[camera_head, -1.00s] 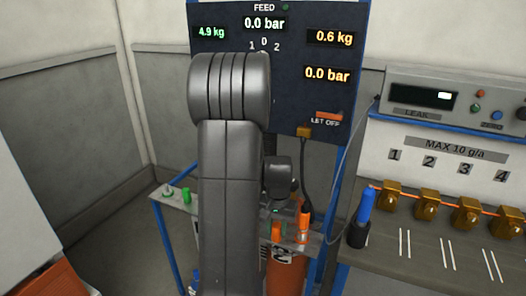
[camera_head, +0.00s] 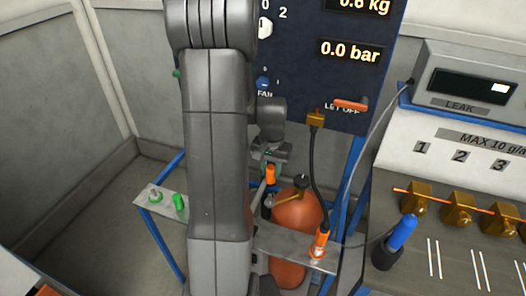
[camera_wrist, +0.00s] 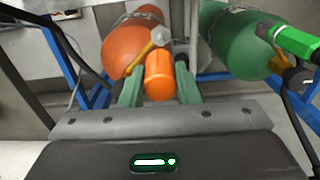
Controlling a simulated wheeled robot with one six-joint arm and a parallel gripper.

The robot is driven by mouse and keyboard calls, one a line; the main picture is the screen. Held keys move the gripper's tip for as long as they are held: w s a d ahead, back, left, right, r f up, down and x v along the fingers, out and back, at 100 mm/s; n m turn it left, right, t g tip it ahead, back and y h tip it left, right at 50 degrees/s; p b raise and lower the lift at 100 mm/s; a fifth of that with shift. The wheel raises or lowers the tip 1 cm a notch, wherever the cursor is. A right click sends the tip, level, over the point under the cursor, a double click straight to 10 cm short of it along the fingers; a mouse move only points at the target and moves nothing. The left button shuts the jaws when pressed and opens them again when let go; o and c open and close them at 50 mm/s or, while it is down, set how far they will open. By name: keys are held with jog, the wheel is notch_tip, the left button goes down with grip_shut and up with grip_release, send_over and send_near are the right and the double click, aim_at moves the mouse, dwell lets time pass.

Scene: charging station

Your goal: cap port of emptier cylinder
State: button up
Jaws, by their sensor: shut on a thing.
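My gripper (camera_wrist: 159,90) is shut on an orange cap (camera_wrist: 160,77), held between its two green fingers. In the head view the cap (camera_head: 270,174) shows beside my arm, above the metal shelf (camera_head: 285,246). The orange cylinder (camera_head: 298,225) stands behind the shelf, with a brass valve (camera_head: 290,198) on top. In the wrist view the orange cylinder (camera_wrist: 128,47) lies beyond the cap, with a silver hex fitting (camera_wrist: 160,36) close to the cap's far end. I cannot tell whether they touch. A green cylinder (camera_wrist: 235,42) is at the right there. One readout (camera_head: 358,6) reads 0.6 kg.
An orange hose connector (camera_head: 320,240) stands at the shelf's right end. A green cap (camera_head: 179,202) sits on the left shelf part. Blue frame posts (camera_head: 346,185) flank the cylinders. A bench with brass fittings (camera_head: 462,210) and a blue-handled tool (camera_head: 402,232) is right.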

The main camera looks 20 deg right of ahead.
jog(key=shift+w, duration=0.15)
jog(key=shift+r, duration=0.1)
jog(key=shift+f+b, duration=0.4)
jog(key=b, duration=0.4)
send_over(270, 195)
jog(key=shift+f, duration=2.55)
jog(key=shift+f+b, duration=2.15)
jog(key=shift+f, duration=0.5)
jog(key=o, duration=1)
